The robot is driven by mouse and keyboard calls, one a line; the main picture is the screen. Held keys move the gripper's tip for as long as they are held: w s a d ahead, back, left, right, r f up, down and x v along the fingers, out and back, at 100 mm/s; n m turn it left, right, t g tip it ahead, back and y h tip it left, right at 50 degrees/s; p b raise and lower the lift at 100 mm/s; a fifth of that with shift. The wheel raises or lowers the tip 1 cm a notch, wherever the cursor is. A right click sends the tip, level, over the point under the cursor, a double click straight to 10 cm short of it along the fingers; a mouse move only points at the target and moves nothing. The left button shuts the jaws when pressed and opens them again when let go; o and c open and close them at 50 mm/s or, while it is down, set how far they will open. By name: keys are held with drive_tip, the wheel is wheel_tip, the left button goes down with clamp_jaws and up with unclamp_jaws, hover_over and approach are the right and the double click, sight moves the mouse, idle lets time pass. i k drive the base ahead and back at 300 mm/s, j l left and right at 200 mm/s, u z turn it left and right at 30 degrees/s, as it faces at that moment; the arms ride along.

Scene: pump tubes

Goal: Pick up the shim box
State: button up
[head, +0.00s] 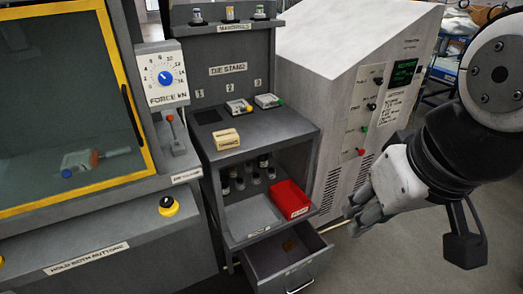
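A red box (290,199) with a small white label on its front sits at the right of the open shelf in the die stand. The label is too small to read, but this looks like the shim box. My gripper (357,213) is to the right of the red box, outside the cabinet, in front of the grey control console's lower edge. Its fingers point left and do not touch the box. The finger gap is not clear from this angle.
Several dark bottles (252,172) stand behind the box in the shelf. An open drawer (288,262) juts out below it. A tan block (226,138) and two small devices lie on the die stand's top (265,122). A press with a yellow-framed window (70,110) stands left.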

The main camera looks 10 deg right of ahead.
sight(224, 139)
drive_tip(key=i+j, duration=0.95)
